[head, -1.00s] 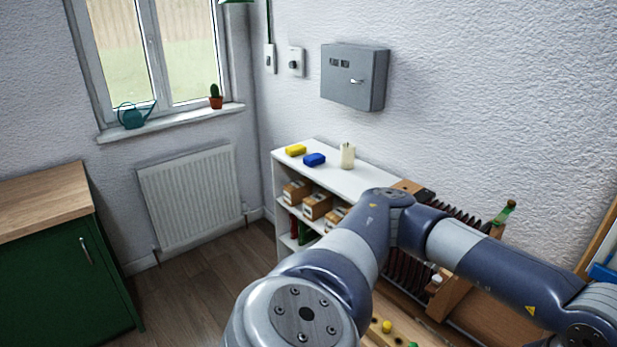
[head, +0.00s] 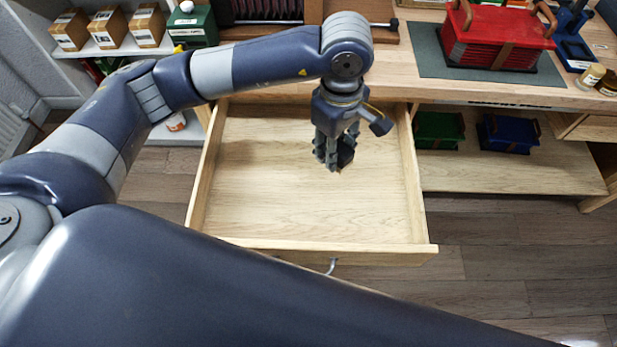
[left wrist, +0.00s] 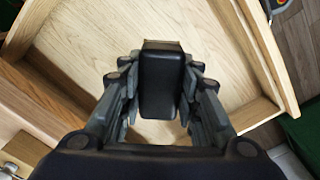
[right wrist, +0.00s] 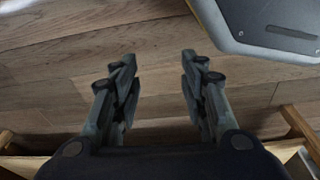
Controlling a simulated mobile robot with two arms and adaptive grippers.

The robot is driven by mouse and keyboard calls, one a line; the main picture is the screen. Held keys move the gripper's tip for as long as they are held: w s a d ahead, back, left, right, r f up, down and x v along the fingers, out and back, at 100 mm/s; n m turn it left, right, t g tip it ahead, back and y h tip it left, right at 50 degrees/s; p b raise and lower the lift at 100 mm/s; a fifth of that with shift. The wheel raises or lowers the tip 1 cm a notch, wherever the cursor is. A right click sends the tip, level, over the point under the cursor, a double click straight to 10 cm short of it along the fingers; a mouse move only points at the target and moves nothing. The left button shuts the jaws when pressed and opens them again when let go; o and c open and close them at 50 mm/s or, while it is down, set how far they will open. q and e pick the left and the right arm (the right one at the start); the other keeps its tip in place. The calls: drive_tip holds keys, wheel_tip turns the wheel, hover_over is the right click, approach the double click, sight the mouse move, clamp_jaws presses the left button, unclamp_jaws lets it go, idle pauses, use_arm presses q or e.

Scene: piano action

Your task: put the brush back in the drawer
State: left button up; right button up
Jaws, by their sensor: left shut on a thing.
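The drawer (head: 300,190) is pulled out below the workbench, and its wooden floor looks empty. My left gripper (head: 333,160) points down over the drawer, right of its middle. It is shut on a dark block-like thing, the brush (left wrist: 162,85), which fills the space between the fingers in the left wrist view. In the head view only a small dark part of the brush (head: 346,154) shows beside the fingers. The drawer floor (left wrist: 105,40) and walls show around it in the left wrist view. My right gripper (right wrist: 155,95) is open and empty above the wooden floor.
The workbench top (head: 400,75) behind the drawer carries a red accordion-like thing (head: 497,38) on a dark mat. A lower shelf at right holds green (head: 437,128) and blue (head: 508,133) boxes. A white shelf with cartons (head: 105,28) stands at left. The drawer handle (head: 332,266) faces me.

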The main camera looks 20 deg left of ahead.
use_arm(q)
drive_tip(key=d+f+n+b, duration=0.2)
drive_tip(key=f+b, duration=0.1)
drive_tip(key=f, duration=0.1)
drive_tip(key=d+f+n+b, duration=0.3)
drive_tip(key=f, duration=0.2)
drive_tip(key=d+f+n+b, duration=0.3)
drive_tip(key=f, duration=0.1)
drive_tip(key=shift+w+d+f+b, duration=0.15)
drive_tip(key=shift+w+f+b, duration=0.15)
drive_tip(key=shift+f+b, duration=0.05)
drive_tip(key=shift+d+f+n, duration=0.2)
drive_tip(key=shift+f+n, duration=0.05)
drive_tip(key=shift+n, duration=0.05)
drive_tip(key=shift+a+f, duration=0.1)
hover_over(320, 168)
drive_tip(key=shift+f, duration=0.7)
drive_tip(key=shift+a+f+b, duration=0.1)
drive_tip(key=shift+f+b, duration=0.05)
drive_tip(key=shift+b, duration=0.15)
wheel_tip(320, 168, down, 3)
drive_tip(key=shift+f, duration=0.2)
drive_tip(key=o, duration=1)
drive_tip(key=shift+c, duration=0.2)
use_arm(e)
drive_tip(key=w+r, duration=0.3)
drive_tip(key=w, duration=0.3)
drive_tip(key=shift+a+t, duration=0.4)
drive_tip(key=shift+a, duration=0.05)
drive_tip(key=shift+f, duration=0.1)
